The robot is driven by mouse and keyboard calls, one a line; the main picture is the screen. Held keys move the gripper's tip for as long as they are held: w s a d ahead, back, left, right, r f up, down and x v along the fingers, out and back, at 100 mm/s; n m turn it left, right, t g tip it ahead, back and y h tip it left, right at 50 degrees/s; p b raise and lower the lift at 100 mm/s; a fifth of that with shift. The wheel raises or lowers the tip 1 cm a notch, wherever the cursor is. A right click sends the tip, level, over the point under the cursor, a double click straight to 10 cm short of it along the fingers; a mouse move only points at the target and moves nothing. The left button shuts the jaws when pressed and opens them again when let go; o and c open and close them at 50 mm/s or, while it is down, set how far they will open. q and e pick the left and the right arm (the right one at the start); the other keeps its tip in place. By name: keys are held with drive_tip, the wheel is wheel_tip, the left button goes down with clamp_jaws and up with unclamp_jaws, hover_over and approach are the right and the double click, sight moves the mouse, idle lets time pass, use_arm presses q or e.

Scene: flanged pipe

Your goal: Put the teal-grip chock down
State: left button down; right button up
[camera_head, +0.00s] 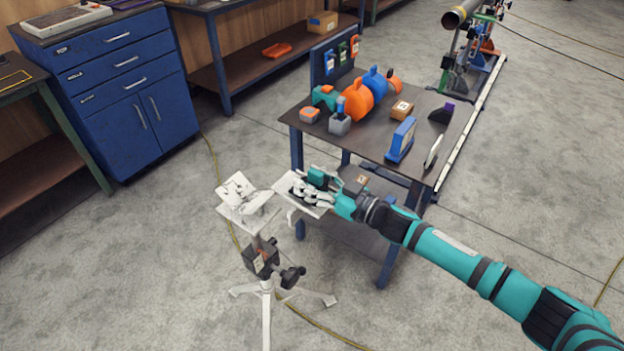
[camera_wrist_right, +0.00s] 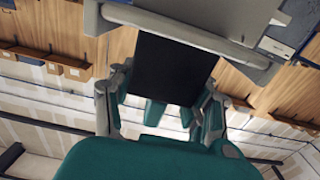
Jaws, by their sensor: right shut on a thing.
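My right gripper (camera_head: 313,190) is at the near left corner of the blue-legged table, its arm coming in from the right. It is shut on the teal-grip chock (camera_head: 318,176), whose teal part shows just above the fingers. In the right wrist view a dark block face (camera_wrist_right: 172,68) lies between the fingers (camera_wrist_right: 160,100), below a grey plate (camera_wrist_right: 215,30). The head view shows a pale flat plate (camera_head: 319,211) under the fingers; I cannot tell if it touches the chock. My left gripper is not in view.
A white tripod stand (camera_head: 265,290) with a tilted head (camera_head: 246,212) stands left of the gripper. A blue cabinet (camera_head: 110,90) is at far left.

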drive_tip(key=shift+f, duration=0.1)
drive_tip(key=o, duration=1.3)
drive_tip(key=shift+f, duration=0.1)
drive_tip(key=shift+r, duration=0.3)
drive_tip(key=b+v, duration=0.1)
drive_tip(key=v, duration=1.1)
drive_tip(key=shift+b, duration=0.3)
drive_tip(key=shift+f, duration=0.15)
